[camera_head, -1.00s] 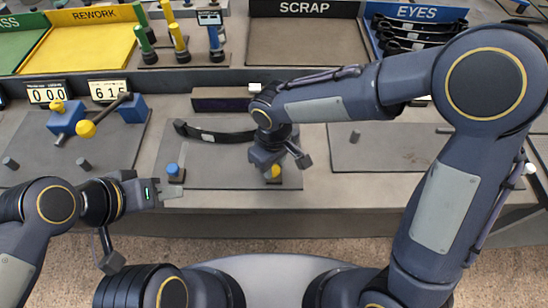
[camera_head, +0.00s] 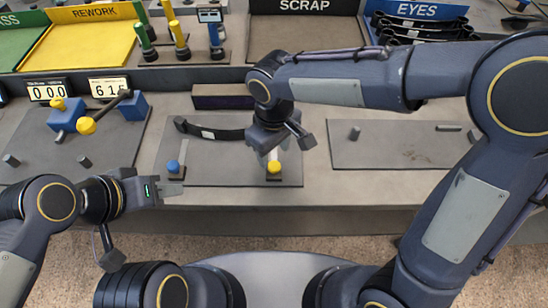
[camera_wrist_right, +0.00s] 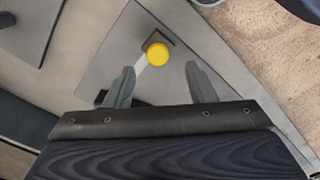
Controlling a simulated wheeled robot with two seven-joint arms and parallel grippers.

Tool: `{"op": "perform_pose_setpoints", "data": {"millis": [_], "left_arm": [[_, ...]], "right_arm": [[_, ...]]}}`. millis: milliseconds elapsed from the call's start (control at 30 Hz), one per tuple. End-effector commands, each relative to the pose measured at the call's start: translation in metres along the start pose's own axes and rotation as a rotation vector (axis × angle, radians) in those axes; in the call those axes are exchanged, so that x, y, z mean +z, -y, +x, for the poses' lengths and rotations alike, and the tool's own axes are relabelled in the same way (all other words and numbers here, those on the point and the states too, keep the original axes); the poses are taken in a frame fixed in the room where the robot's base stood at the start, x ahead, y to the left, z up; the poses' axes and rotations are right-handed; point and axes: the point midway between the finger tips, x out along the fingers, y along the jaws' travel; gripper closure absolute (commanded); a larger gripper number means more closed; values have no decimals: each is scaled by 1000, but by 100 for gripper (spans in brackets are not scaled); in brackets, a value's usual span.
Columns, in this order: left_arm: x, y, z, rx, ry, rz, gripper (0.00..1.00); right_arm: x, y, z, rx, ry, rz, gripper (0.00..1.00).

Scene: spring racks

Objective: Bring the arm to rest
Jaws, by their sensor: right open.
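My right gripper (camera_head: 277,150) is open and empty, hanging above the grey plate (camera_head: 225,172) at the middle of the bench. In the right wrist view its two fingers (camera_wrist_right: 160,82) stand apart, with a yellow knob (camera_wrist_right: 158,54) seen beyond and between them. The yellow knob (camera_head: 274,167) sits on a small dark base near the plate's front right corner, apart from the fingers. My left gripper (camera_head: 172,189) is at the bench's front edge, just in front of a blue knob (camera_head: 173,166). Whether its fingers are open or shut is unclear.
A dark curved strip (camera_head: 215,132) lies at the plate's back, with a dark block (camera_head: 222,96) behind it. At left stand a blue device with a yellow knob (camera_head: 86,126) and two displays. Another grey plate (camera_head: 400,146) lies right. Behind are REWORK, SCRAP and EYES bins.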

Motion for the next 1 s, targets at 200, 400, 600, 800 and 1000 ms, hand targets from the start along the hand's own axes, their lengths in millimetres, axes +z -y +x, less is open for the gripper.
{"op": "perform_pose_setpoints", "data": {"millis": [200,400,600,800,1000], "left_arm": [[0,0,0,0,0,0,64],[0,0,0,0,0,0,64],[0,0,0,0,0,0,64],[0,0,0,0,0,0,64],[0,0,0,0,0,0,64]], "right_arm": [[0,0,-20,-1,0,0,50],[0,0,-21,-1,1,0,50],[0,0,-20,-1,1,0,50],[4,-4,-23,-5,-7,16,50],[56,-42,-49,-55,-105,189,50]]}}
